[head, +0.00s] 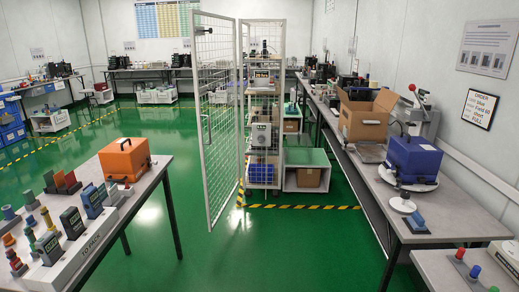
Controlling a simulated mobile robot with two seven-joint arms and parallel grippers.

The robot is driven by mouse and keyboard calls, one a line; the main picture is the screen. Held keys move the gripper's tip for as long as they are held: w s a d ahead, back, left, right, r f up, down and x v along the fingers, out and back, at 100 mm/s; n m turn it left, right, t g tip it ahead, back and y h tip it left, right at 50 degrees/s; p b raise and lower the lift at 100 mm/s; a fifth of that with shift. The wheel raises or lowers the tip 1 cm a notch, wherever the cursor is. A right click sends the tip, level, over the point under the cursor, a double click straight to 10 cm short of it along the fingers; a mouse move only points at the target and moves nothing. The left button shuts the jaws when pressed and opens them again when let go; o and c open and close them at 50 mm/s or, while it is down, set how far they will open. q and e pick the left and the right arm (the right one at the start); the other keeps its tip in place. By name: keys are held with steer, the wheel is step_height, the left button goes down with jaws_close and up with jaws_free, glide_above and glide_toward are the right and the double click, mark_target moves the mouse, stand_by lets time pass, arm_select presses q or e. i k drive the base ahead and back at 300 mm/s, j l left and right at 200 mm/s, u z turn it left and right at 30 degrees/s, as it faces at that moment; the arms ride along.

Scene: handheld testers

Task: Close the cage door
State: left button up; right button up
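The cage door (220,115) is a white-framed mesh panel in the middle of the head view. It stands swung open, its near free edge toward me and to the left. The cage (264,100) is a tall white mesh enclosure behind it, with shelves holding instruments. The door's far edge meets the cage's left front post (240,90). The cage front is open to view beside the door. Neither of my grippers is in view.
Yellow-black striped tape (300,207) marks the floor before the cage. A table with an orange case (124,159) and testers stands left. A long bench with a cardboard box (363,120) and blue case (412,157) runs along the right. Green floor (262,250) between is clear.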

mark_target(192, 11)
steer(key=i+u, duration=0.15)
steer(key=i, duration=0.4)
steer(key=i+l+u, duration=0.2)
steer(key=i, duration=0.35)
steer(key=i+l+u, duration=0.4)
steer(key=i+u, duration=0.3)
steer(key=i+l+u, duration=0.15)
steer(key=u, duration=0.25)
steer(key=i+l+u, duration=0.1)
steer(key=i+l, duration=0.15)
steer(key=i+l+u, duration=0.15)
steer(key=l, duration=0.3)
steer(key=i, duration=0.1)
